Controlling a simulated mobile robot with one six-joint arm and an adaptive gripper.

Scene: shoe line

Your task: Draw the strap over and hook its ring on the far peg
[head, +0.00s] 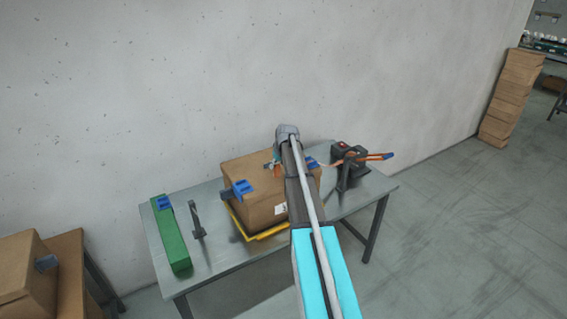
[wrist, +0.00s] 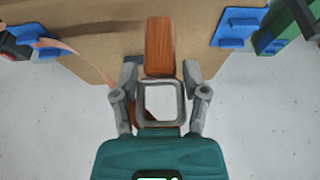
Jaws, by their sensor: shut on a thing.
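The strap's square grey ring (wrist: 161,82) sits between the two fingers of my gripper (wrist: 160,88) in the wrist view, and the fingers are closed against its sides. An orange-brown tab (wrist: 160,45) extends from the ring over the carton. A thin pinkish strap (wrist: 68,50) runs from the left toward the gripper. In the head view, my gripper (head: 277,163) is over the carton (head: 255,187), and my arm covers part of it. An upright grey peg (head: 196,219) stands on the table left of the carton. A dark post (head: 343,177) stands on the right.
The carton rests on a yellow base (head: 237,224) and has blue corner pieces (head: 239,188). A green block (head: 171,236) lies at the table's left end. A dark device (head: 350,154) with an orange handle stands at the right end. The grey table (head: 215,272) has bare room in front.

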